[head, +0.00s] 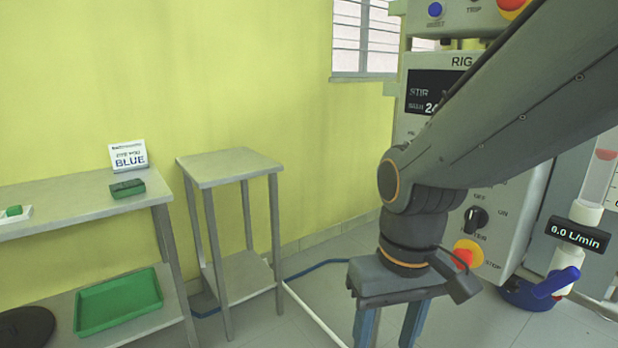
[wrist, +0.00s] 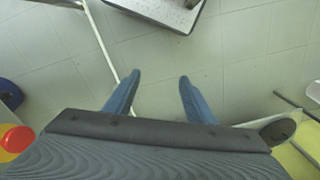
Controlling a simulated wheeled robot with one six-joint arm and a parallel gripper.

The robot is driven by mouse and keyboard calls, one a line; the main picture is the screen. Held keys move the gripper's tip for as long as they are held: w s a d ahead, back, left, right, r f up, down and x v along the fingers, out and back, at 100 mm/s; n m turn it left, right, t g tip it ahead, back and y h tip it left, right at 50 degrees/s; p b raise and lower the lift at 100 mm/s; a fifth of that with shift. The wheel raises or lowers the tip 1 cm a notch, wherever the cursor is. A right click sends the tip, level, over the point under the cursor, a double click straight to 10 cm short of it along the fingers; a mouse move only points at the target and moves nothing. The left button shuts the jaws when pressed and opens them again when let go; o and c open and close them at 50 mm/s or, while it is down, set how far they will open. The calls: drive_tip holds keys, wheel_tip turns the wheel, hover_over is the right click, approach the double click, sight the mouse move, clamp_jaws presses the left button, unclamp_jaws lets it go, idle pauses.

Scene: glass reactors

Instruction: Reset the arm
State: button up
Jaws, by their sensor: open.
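My gripper (head: 388,325) hangs at the end of my arm in front of the rig in the head view, pointing down. Its two blue fingers stand apart with nothing between them, and their tips run past the lower edge of that view. In the wrist view my gripper (wrist: 159,76) is also open and empty over the pale tiled floor (wrist: 235,50). My arm covers much of the rig's front panel.
The rig (head: 400,130) stands behind my arm, with a red stop button (head: 468,254) close to the wrist. A flowmeter with a blue valve (head: 557,283) is at right. A small bare table (head: 230,167) and a bench (head: 75,208) holding a green block (head: 127,188) are at left.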

drive_tip(key=d+r+m+p, duration=0.2)
drive_tip(key=d+r+p, duration=0.6)
drive_tip(key=p, duration=0.7)
drive_tip(key=shift+s+r+m+h, duration=0.25)
drive_tip(key=shift+r+m+h, duration=0.05)
drive_tip(key=shift+r, duration=0.2)
drive_tip(key=shift+d, duration=0.15)
idle(0.8)
